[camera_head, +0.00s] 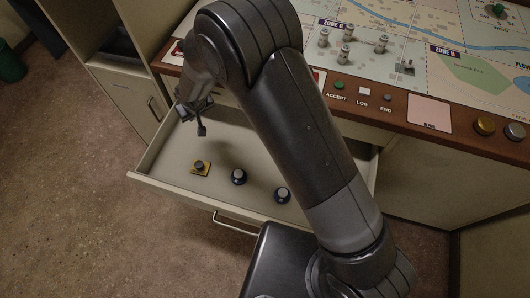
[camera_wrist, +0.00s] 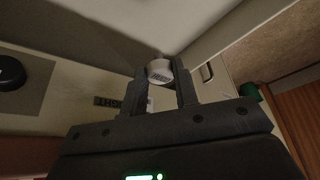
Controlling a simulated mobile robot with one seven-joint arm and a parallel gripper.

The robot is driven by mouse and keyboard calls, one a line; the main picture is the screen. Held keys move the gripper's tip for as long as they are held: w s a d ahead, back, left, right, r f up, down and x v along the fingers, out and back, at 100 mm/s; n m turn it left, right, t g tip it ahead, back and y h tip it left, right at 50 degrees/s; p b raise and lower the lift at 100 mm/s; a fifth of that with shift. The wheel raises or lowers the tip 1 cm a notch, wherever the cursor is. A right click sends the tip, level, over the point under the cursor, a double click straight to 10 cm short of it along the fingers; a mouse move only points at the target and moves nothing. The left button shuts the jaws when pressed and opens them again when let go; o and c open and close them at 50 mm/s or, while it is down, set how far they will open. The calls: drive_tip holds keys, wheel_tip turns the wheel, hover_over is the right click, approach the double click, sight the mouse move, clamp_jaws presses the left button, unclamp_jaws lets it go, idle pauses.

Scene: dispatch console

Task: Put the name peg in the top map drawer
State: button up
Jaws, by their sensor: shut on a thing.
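My gripper (camera_head: 197,118) is at the back left of the open drawer, and the arm partly blocks the view of it. In the wrist view my gripper (camera_wrist: 160,85) is shut on a small pale cylindrical peg (camera_wrist: 159,73) with dark lettering on its side, apparently the name peg. The peg is held between the fingertips, and its lower part is hidden. The top map drawer (camera_head: 150,186) is pulled out below the console. The gripper appears to be above its left back part; the exact height cannot be told.
Several grey pegs (camera_head: 349,32) stand on the map board (camera_head: 400,67). The drawer's left front area is clear.

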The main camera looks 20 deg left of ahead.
drive_tip(key=shift+f, duration=1.6)
drive_tip(key=s+a+f, duration=0.2)
drive_tip(key=a, duration=0.1)
drive_tip(key=s+a+f, duration=0.2)
drive_tip(key=a, duration=0.1)
drive_tip(key=s+a+f, duration=0.2)
drive_tip(key=a+f, duration=0.1)
drive_tip(key=a, duration=0.1)
drive_tip(key=shift+f, duration=1.95)
drive_tip(key=shift+f, duration=0.1)
drive_tip(key=o, duration=0.9)
drive_tip(key=shift+o, duration=0.2)
drive_tip(key=v, duration=1.2)
